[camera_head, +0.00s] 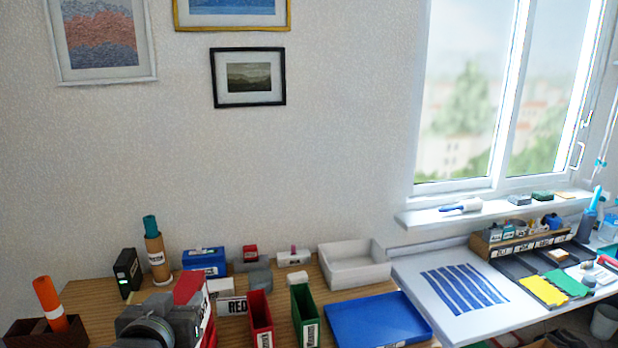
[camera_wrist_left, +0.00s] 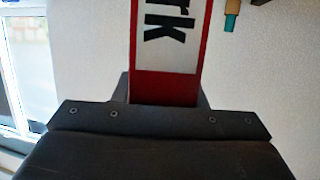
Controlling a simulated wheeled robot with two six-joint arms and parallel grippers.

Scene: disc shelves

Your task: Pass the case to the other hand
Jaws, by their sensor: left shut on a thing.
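The case is red with a white label bearing dark letters. It stands out from my left gripper (camera_head: 178,306) at the lower left of the head view, where part of the case (camera_head: 188,288) shows above the grey jaws. In the left wrist view the case (camera_wrist_left: 166,86) runs up from between the jaws (camera_wrist_left: 165,103), its label facing the camera. My left gripper is shut on it; its far end is cut off by the frame top. My right gripper is in neither view.
On the wooden table (camera_head: 90,297) stand a red bin (camera_head: 260,318), a green bin (camera_head: 304,310), a blue tray (camera_head: 375,322) and a white tray (camera_head: 352,268). A black box (camera_head: 127,272) and a cardboard tube (camera_head: 156,260) stand behind my left gripper. A white table (camera_head: 410,275) adjoins on the right.

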